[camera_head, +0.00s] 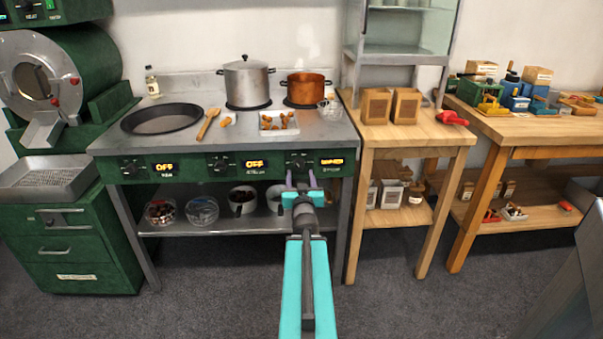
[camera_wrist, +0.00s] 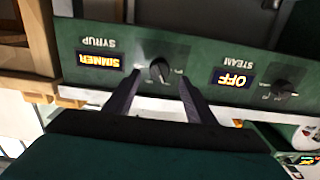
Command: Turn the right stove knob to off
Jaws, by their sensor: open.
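The right stove knob (camera_head: 298,163) sits on the green front panel of the stove. In the wrist view, which is upside down, this dark round knob (camera_wrist: 160,70) is labelled SYRUP. Its lit display (camera_wrist: 97,60) reads SIMMER. My gripper (camera_head: 301,179) is just in front of and slightly below the knob. In the wrist view, my gripper's two dark fingers (camera_wrist: 159,80) are open, pointing at the panel with the knob between their tips in the picture. I see no contact with the knob.
The middle STEAM knob (camera_wrist: 285,88) and its OFF display (camera_wrist: 234,78) are beside it. A steel pot (camera_head: 246,82), copper pot (camera_head: 305,87) and dark pan (camera_head: 161,119) stand on the stovetop (camera_head: 180,153). Bowls sit on the shelf below. A wooden table (camera_head: 400,130) stands right.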

